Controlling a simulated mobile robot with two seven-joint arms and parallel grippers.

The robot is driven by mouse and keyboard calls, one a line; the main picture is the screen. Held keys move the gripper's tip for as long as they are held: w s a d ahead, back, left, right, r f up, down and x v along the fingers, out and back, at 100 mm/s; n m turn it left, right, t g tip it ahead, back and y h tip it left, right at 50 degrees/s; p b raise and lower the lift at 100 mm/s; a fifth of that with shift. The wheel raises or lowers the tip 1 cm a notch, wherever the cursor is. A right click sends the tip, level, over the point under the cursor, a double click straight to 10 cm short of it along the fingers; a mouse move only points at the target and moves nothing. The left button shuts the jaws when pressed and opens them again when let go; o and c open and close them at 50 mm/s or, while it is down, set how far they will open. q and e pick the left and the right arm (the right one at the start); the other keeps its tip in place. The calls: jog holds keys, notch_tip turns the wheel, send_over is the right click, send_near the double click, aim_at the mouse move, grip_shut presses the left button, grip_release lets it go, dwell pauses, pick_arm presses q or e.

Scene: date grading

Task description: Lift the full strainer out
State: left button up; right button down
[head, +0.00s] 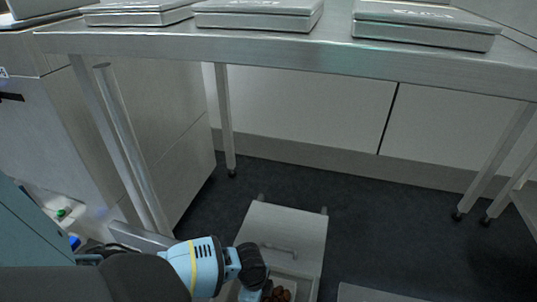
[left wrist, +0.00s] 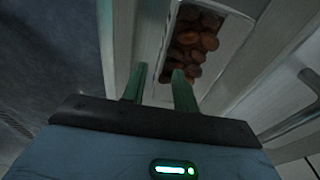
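Brown dates (left wrist: 195,40) fill a narrow pale container, which looks like the full strainer (left wrist: 240,35). In the head view the dates (head: 279,293) show at the bottom edge, inside a white-grey box unit (head: 285,230). My left gripper (left wrist: 160,68) has its two green fingers apart, with a gap between them. The fingertips are at the near end of the container, and a pale wall runs close to the gap. I cannot tell whether they touch it. In the head view my left wrist hides part of the container. My right gripper is in neither view.
A steel table (head: 290,52) with several flat metal cases (head: 258,15) stands behind, its legs reaching the floor. A pale handle (left wrist: 293,120) lies at the right in the left wrist view. Dark floor (head: 385,225) is open to the right of the box unit.

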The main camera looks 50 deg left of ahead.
pick_arm(q)
jog(key=f+b, duration=0.2)
jog(key=f, duration=0.1)
jog(key=f+b, duration=0.1)
jog(key=shift+w+d+f, duration=0.2)
jog(key=shift+w+f, duration=0.05)
jog(key=shift+f, duration=0.3)
jog(key=shift+r, duration=0.1)
jog(key=c, duration=0.6)
grip_shut()
jog(key=shift+w, duration=0.1)
